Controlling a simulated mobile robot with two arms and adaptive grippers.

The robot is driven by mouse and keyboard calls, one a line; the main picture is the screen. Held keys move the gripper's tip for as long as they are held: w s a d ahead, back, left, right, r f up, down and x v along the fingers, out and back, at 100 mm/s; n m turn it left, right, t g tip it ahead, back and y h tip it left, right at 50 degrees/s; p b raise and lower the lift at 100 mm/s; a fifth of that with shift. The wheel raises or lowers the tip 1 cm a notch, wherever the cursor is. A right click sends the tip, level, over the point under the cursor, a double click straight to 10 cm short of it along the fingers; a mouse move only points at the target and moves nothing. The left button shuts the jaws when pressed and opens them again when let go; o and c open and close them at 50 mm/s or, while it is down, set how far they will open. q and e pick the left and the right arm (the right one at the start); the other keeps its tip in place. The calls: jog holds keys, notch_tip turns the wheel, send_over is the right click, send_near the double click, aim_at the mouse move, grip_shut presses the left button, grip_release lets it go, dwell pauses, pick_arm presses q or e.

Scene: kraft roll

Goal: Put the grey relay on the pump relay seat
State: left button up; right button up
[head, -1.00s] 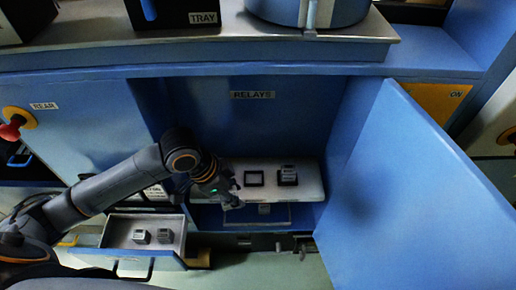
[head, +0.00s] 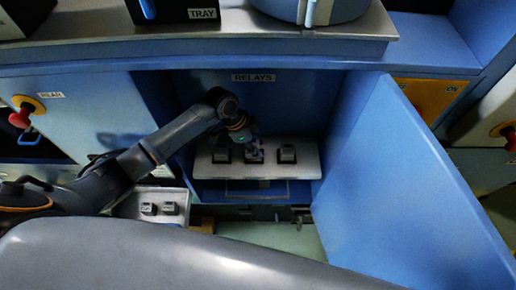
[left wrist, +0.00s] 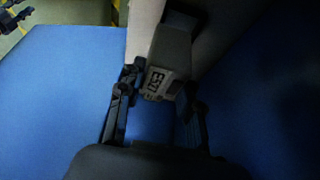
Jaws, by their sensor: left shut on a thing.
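My left gripper (head: 253,146) reaches into the open relay cabinet, over the middle seat (head: 255,160) on the pale shelf. In the left wrist view it (left wrist: 153,105) is shut on a grey relay (left wrist: 169,63) with a printed face that I cannot read surely. The relay is between the fingers, near the shelf; I cannot tell if it touches the seat. The left seat (head: 221,156) and the right seat (head: 287,154) each appear to hold a block. Seat labels are not readable. A dark jointed shape at the wrist view's top left may be my right gripper (left wrist: 14,16).
The blue cabinet door (head: 400,190) stands open on the right. A pulled-out drawer (head: 125,208) below left holds two grey blocks (head: 148,208). The counter (head: 200,42) overhangs the cabinet opening, which bears a RELAYS sign (head: 254,77).

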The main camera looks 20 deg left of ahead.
pick_arm(q)
jog(key=shift+w+d+f, duration=0.1)
jog(key=shift+w+f, duration=0.65)
jog(key=shift+f, duration=0.2)
notch_tip(320, 180, down, 2)
jog(key=shift+f+p, duration=0.1)
jog(key=shift+p, duration=0.2)
jog(key=shift+f, duration=0.3)
jog(key=shift+f, duration=0.2)
jog(key=o, duration=1.2)
jog(key=shift+r, duration=0.2)
